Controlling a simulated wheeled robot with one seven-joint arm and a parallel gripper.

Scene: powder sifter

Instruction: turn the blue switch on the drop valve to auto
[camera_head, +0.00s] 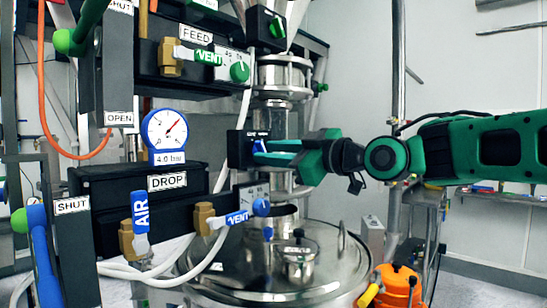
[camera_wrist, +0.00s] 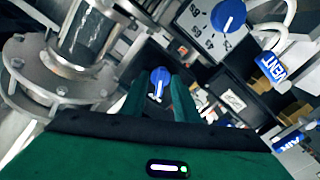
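The blue switch (camera_head: 258,146) sits on the face of a black box (camera_head: 237,150), the drop valve, left of my gripper in the head view. Small white lettering above it is too small to read. In the wrist view the blue switch (camera_wrist: 160,80) shows a white pointer line, roughly upright in that picture. My gripper (camera_head: 260,152) reaches in from the right, its green fingertips at the switch. In the wrist view my gripper (camera_wrist: 158,88) has a gap between its fingers, and the switch shows in that gap. I cannot tell whether a finger touches it.
A second blue knob (camera_head: 262,207) is on a lettered panel below, beside a blue VENT handle (camera_head: 237,218). The DROP panel (camera_head: 140,190) with a blue AIR handle (camera_head: 140,212) is at left. A green switch (camera_head: 277,27) is above. A steel vessel lid (camera_head: 330,265) lies below.

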